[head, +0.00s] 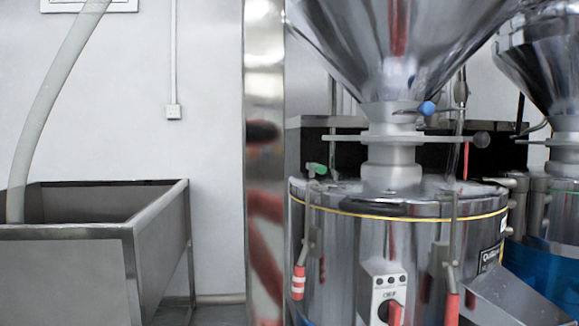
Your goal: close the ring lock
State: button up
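A shiny metal grinder drum (340,245) stands right of the middle, with a thin yellow ring (400,219) around its upper rim. I cannot tell which part is the ring lock. A metal neck (392,165) joins the drum to the hopper (400,50) above. My gripper does not show.
A control box (385,290) with a red knob sits on the drum's front, beside a metal chute (515,295). A second grinder (555,205) stands close on the right. A shiny post (264,160) stands left of the drum. An open metal bin (65,270) stands at the left.

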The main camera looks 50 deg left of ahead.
aim_at(312, 168)
jog(key=u, duration=1.85)
jog(key=i+j, duration=0.15)
jog(key=j+u, duration=0.05)
jog(key=j, duration=0.05)
